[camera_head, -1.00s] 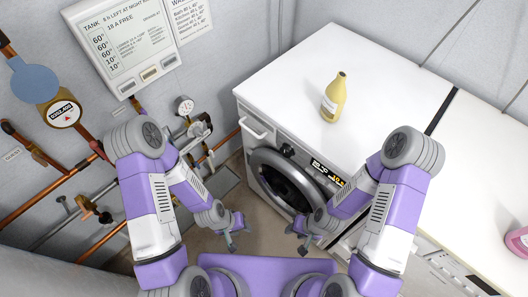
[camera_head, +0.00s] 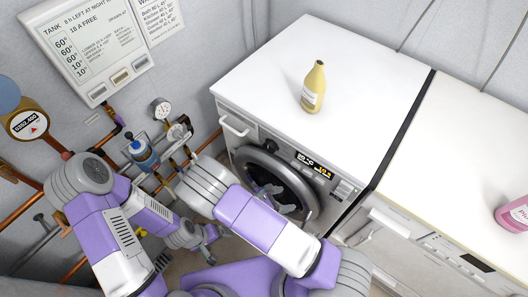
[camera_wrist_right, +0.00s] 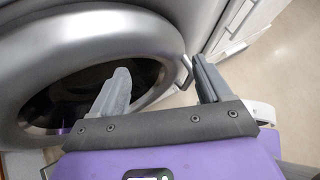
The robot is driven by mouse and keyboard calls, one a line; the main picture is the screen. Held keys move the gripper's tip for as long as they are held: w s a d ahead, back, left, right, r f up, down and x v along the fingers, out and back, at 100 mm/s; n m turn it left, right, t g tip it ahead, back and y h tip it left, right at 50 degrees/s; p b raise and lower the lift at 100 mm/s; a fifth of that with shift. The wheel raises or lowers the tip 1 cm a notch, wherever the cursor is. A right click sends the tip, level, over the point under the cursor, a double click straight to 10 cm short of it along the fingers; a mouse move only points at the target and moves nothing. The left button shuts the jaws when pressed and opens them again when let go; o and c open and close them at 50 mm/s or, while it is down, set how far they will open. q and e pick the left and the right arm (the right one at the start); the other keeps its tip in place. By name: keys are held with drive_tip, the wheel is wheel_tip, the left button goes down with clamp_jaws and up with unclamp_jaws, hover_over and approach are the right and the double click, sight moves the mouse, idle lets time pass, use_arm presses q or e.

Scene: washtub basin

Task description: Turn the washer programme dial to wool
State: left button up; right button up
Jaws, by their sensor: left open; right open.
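The white washer (camera_head: 232,150) stands with its front toward me. Its programme dial (camera_head: 268,146) is a small dark knob on the front panel, left of the lit display (camera_head: 315,164) and above the round door (camera_head: 312,200). The setting on the dial is too small to read. My right gripper (camera_wrist_right: 160,78) is open and empty in front of the grey door ring (camera_wrist_right: 165,40) in the wrist view, where the dial does not show. My left gripper (camera_head: 211,236) is open and empty, low and left of the washer, away from the dial.
A yellow bottle (camera_head: 313,88) stands on the white top. A pink bottle (camera_head: 516,214) is at the right edge. A second white unit (camera_head: 400,240) stands to the right.

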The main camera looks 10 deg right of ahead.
drive_tip(key=w+a+r+n+t+h, duration=0.2)
drive_tip(key=w+a+r+n+t, duration=0.2)
drive_tip(key=w+r+t, duration=0.15)
drive_tip(key=n+t, duration=0.2)
drive_tip(key=t, duration=0.2)
approach(268, 148)
drive_tip(key=x, duration=0.2)
drive_tip(key=shift+h, duration=0.4)
drive_tip(key=x, duration=0.2)
drive_tip(key=b+x, duration=0.1)
drive_tip(key=x, duration=0.1)
drive_tip(key=b+x, duration=0.1)
drive_tip(key=x, duration=0.1)
drive_tip(key=shift+w+d+f, duration=0.2)
drive_tip(key=shift+w+f, duration=0.2)
drive_tip(key=c, duration=1)
